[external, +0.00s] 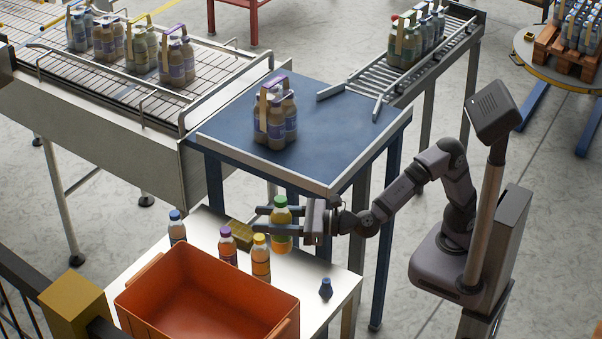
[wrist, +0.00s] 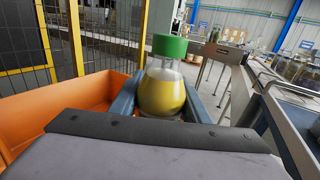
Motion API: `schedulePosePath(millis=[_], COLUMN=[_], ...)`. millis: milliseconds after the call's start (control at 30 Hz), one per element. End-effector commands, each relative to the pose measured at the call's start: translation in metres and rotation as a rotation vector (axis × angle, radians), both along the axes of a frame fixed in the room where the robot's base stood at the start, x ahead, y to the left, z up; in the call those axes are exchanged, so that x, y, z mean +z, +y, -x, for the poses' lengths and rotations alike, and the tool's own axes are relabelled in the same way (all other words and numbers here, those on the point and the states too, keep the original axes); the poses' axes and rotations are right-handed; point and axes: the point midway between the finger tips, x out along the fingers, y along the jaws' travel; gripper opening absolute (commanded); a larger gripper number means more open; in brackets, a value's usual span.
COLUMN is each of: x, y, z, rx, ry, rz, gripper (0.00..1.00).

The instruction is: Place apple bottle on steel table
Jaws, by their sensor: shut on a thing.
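My gripper (external: 283,219) is shut on a bottle with a green cap and yellow contents, which I take to be the apple bottle (external: 281,215). The bottle is upright between the fingers, and it also shows in the wrist view (wrist: 163,92). It is at the back edge of the white-topped steel table (external: 343,283), near the blue table's front legs. It seems held above the top, but I cannot tell how high. Bottles with blue (external: 177,228), purple (external: 228,246) and yellow (external: 261,258) caps stand on the steel table to its left.
An orange crate (external: 133,299) fills the front of the steel table. A small dark blue object (external: 326,288) stands at its right, and an olive block (external: 240,233) lies behind the bottles. The blue table (external: 345,127) behind carries a bottle pack (external: 275,118).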

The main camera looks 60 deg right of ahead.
Motion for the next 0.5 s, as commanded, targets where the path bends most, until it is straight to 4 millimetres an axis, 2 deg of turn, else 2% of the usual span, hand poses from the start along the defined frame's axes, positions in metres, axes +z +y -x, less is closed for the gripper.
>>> schedulePosePath(millis=[33,100,200,300,500], x=[-0.021,-0.044,-0.069,-0.085,-0.097], y=[0.0,0.0,0.0,0.0,0.0], z=[0.0,0.0,0.0,0.0,0.0], rx=[0.0,-0.001,-0.001,-0.001,-0.001], ry=[0.0,0.0,0.0,-0.001,-0.001], rz=[0.009,0.009,0.004,0.002,-0.004], gripper=[0.12,0.12,0.12,0.12,0.12])
